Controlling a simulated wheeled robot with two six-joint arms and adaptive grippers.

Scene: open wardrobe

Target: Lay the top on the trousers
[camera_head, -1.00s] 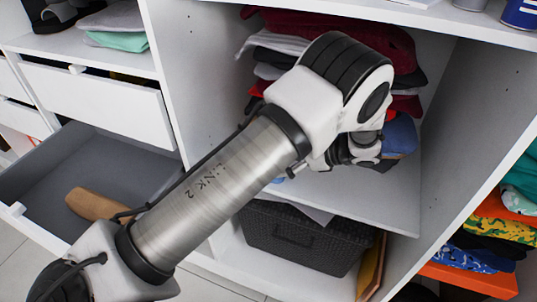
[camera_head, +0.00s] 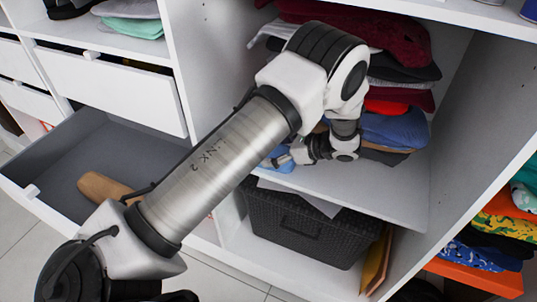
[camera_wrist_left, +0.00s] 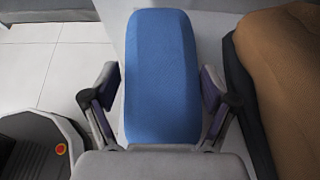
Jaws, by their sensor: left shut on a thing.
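The top, a folded blue cloth (camera_wrist_left: 162,75), lies lengthwise between the two fingers of my left gripper (camera_wrist_left: 160,95) in the left wrist view. The fingers are shut on its sides. In the head view, a small part of the blue cloth (camera_head: 277,160) shows by the left gripper (camera_head: 288,157), above the shelf; my arm hides much of it. A brown folded garment (camera_wrist_left: 285,70) with a dark layer under it lies to the right, apart from the cloth. It may be the trousers, but I cannot tell. My right gripper is not in view.
A stack of folded clothes (camera_head: 405,95) fills the back of the shelf (camera_head: 375,195). A black basket (camera_head: 305,228) stands below. An open drawer (camera_head: 75,165) is at left, holding a brown item (camera_head: 100,187). Coloured clothes (camera_head: 495,225) are at right.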

